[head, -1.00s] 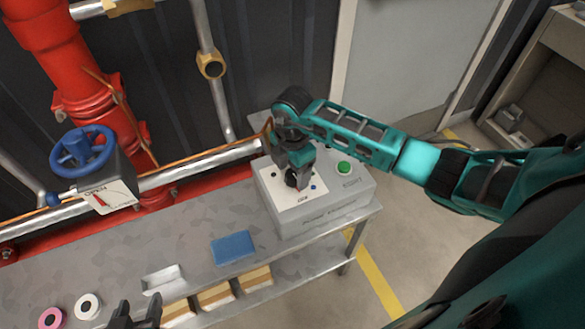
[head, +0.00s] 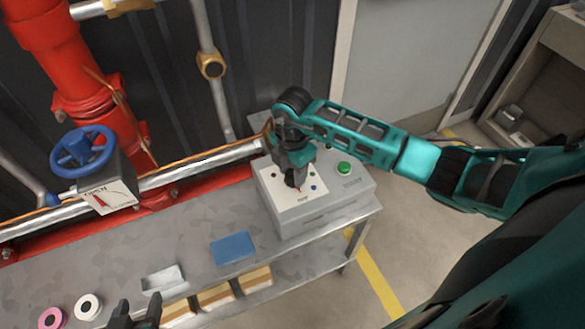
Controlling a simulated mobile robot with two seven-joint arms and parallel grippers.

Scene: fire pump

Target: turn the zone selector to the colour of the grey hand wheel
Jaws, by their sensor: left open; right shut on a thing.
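The zone selector is a dark knob (head: 293,179) on the white plate (head: 283,203) of a grey control box (head: 330,208). My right gripper (head: 295,175) points down from above, shut on the knob and hiding most of it. A small red mark (head: 298,188) shows at the knob's front edge. A blue dot (head: 313,187) lies on the plate right of the knob, and a dark dot lies to its left. The hand wheel (head: 83,152) at the left looks blue, not grey. My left gripper (head: 136,318) is open and empty at the bottom edge, partly cut off.
A green button (head: 344,168) sits on the box, right of the gripper. A blue pad (head: 232,248), a small metal tray (head: 163,278) and white and pink rolls lie on the grey bench (head: 110,258). Red and silver pipes run behind it.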

